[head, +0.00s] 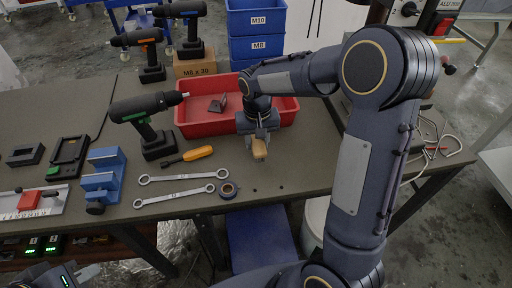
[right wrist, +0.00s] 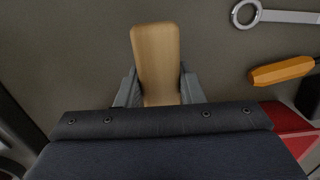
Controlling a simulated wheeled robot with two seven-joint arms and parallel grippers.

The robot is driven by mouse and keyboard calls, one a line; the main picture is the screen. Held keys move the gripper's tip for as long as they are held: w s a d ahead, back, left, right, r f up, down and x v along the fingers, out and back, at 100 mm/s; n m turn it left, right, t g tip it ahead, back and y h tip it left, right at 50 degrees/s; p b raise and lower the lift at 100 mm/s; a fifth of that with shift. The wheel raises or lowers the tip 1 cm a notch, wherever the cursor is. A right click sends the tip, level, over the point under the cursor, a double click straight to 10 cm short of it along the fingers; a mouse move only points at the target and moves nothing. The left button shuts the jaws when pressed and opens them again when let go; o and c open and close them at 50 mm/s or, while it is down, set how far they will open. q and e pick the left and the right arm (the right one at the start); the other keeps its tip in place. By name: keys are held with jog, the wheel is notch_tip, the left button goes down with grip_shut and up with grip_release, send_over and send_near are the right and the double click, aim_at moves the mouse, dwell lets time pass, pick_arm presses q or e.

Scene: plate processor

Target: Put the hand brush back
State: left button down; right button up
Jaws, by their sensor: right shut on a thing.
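The hand brush shows as a pale wooden handle (head: 260,149) just in front of the red tray, over the grey worktop. The same handle fills the middle of the right wrist view (right wrist: 156,60). My right gripper (head: 258,137) points down and is shut on this handle, with one finger on each side of it. The brush's bristles are not visible, and I cannot tell whether it touches the worktop. Part of my left gripper (head: 45,276) shows at the bottom left corner; its fingers are not clear.
The red tray (head: 195,129) holds a small dark part. A blue vise (head: 103,181) stands further left.

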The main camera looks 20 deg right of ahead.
aim_at(256, 148)
jog(key=shift+w+f, duration=0.4)
jog(key=shift+f, duration=1.55)
jog(key=shift+f, duration=0.1)
jog(key=shift+f+b, duration=0.15)
jog(key=shift+b, duration=0.2)
jog(key=o, duration=1)
jog(key=shift+c, duration=0.2)
